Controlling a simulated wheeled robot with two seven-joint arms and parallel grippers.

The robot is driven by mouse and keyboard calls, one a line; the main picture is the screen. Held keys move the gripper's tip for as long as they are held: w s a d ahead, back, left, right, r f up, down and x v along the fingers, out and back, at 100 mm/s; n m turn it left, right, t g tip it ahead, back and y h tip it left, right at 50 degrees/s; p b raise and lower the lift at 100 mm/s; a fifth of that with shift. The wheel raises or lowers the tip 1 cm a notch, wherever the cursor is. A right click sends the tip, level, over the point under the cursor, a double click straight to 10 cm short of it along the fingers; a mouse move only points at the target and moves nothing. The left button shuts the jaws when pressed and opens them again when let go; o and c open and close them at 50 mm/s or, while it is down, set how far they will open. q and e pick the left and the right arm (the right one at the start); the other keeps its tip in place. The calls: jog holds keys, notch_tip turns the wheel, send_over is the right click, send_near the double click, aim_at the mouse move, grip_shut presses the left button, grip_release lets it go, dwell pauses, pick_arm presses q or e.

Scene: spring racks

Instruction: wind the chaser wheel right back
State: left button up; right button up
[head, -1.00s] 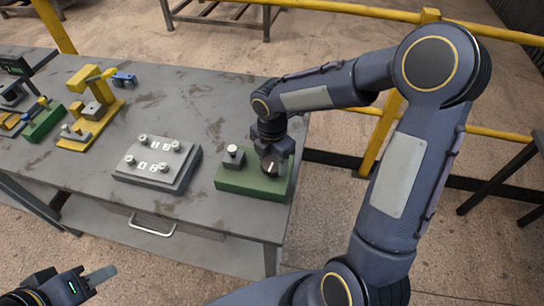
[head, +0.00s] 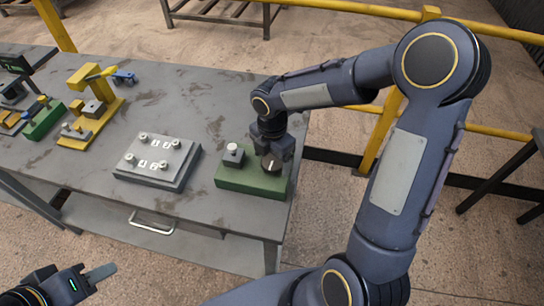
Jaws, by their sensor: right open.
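A green block (head: 245,180) sits at the right end of the grey table. It carries a dark round wheel (head: 271,167) with a pale mark, which looks like the chaser wheel, and a grey post with a white knob (head: 232,149). My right gripper (head: 273,156) is open and points down at the wheel from above and behind. Its fingers partly hide the wheel, and I cannot tell whether they touch it. My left gripper (head: 95,276) is low at the lower left, away from the table top; its jaw opening cannot be made out.
A grey plate (head: 150,172) with several knobs and number labels lies left of the green block. A yellow stand (head: 90,110) and a smaller green block (head: 44,121) stand further left. Yellow railing (head: 480,32) runs behind. The table's middle back is clear.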

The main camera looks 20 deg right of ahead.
aim_at(272, 161)
jog(key=shift+r, duration=0.1)
notch_tip(272, 161, up, 8)
jog(key=shift+f, duration=0.15)
dwell(0.4)
